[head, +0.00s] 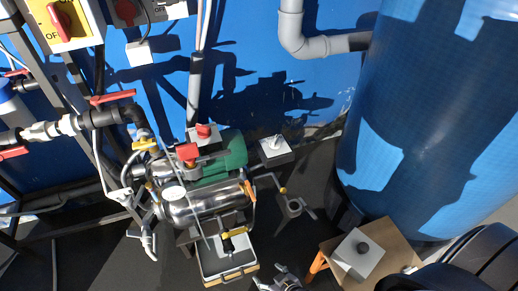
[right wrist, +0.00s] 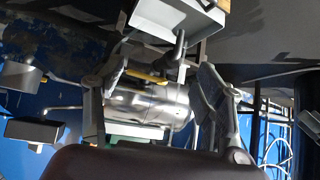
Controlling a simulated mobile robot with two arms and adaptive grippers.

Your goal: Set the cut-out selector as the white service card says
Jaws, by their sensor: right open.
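Several dials show, and I cannot tell which one is the cut-out selector. A box with a pale knob (head: 277,145) sits on the floor right of the steel-and-green pump (head: 205,205). A red-capped unit (head: 187,153) sits on the pump. A white card-like plate (head: 139,53) hangs below the red switch on the wall; its text is unreadable. My right gripper (head: 280,281) is at the bottom edge of the head view, apart from the pump. In the right wrist view its fingers (right wrist: 165,92) are spread and the steel tank shows beyond them. My left gripper is out of view.
A large blue tank (head: 425,120) fills the right. Pipes with red-handled valves (head: 112,97) crowd the left.

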